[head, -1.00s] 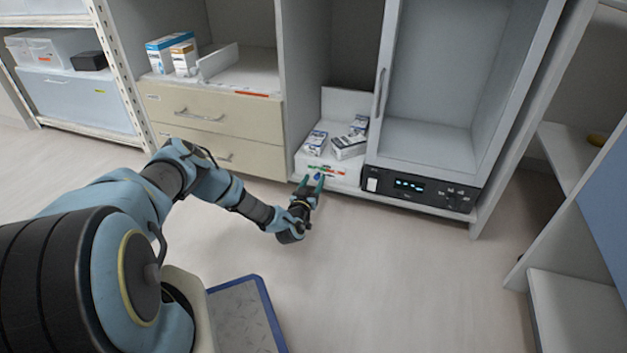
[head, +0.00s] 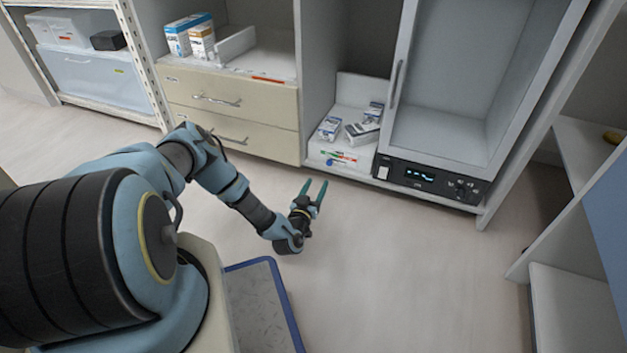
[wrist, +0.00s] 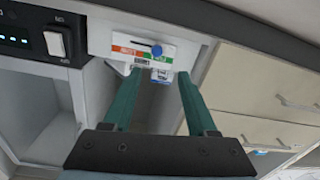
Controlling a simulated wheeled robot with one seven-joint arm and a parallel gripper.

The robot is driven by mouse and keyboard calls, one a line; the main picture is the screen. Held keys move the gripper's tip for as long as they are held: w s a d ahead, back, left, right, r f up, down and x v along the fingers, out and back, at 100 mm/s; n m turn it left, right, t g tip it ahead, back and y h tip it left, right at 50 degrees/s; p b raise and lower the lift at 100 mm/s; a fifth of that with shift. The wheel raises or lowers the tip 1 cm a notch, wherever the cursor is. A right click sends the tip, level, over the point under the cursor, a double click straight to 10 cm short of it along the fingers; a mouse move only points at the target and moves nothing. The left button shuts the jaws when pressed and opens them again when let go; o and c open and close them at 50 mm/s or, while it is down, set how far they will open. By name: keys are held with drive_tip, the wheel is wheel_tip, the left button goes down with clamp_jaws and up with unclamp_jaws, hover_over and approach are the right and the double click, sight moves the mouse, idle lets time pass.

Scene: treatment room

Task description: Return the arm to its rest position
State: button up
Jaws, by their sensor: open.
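My gripper (head: 313,193) is open and empty, with its two green fingers apart. It hangs over the floor in front of the cabinet, short of the white bin. My blue and black arm reaches out from the left side of the head view. The wrist view shows the green fingers (wrist: 155,95) with nothing between them. Beyond their tips is the front of the white bin (wrist: 177,46), with a coloured label and a blue round spot.
The white bin (head: 335,156) holds several small boxes. To its right is a cabinet compartment with a control panel (head: 425,179); to its left are beige drawers (head: 235,112). The floor (head: 400,270) to the right is clear.

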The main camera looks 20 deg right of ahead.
drive_tip(key=w+a+r+m+g+y+p, duration=0.1)
drive_tip(key=w+a+r+m+g+p, duration=0.15)
drive_tip(key=w+r+g, duration=0.65)
drive_tip(key=s+a+r+t+y+p, duration=0.1)
drive_tip(key=a+r+y, duration=0.4)
drive_tip(key=a+r, duration=0.8)
drive_tip(key=s+a+r+n+g+y+p, duration=0.1)
drive_tip(key=s+a+r+n+y, duration=0.1)
drive_tip(key=s+a+r, duration=0.4)
drive_tip(key=s+a+r+n+g+y+p, duration=0.1)
drive_tip(key=s+a+r+n+y, duration=0.1)
drive_tip(key=s+a+r, duration=0.5)
drive_tip(key=s+a+r+n+g+y, duration=0.15)
drive_tip(key=s+a+r+n, duration=0.3)
drive_tip(key=s+r, duration=0.55)
wheel_tip(320, 180, up, 38)
drive_tip(key=m+p, duration=0.1)
drive_tip(key=p, duration=3.7)
drive_tip(key=shift+w+f+g+p, duration=0.2)
drive_tip(key=shift+w+g+p, duration=0.05)
drive_tip(key=shift+g+p, duration=0.15)
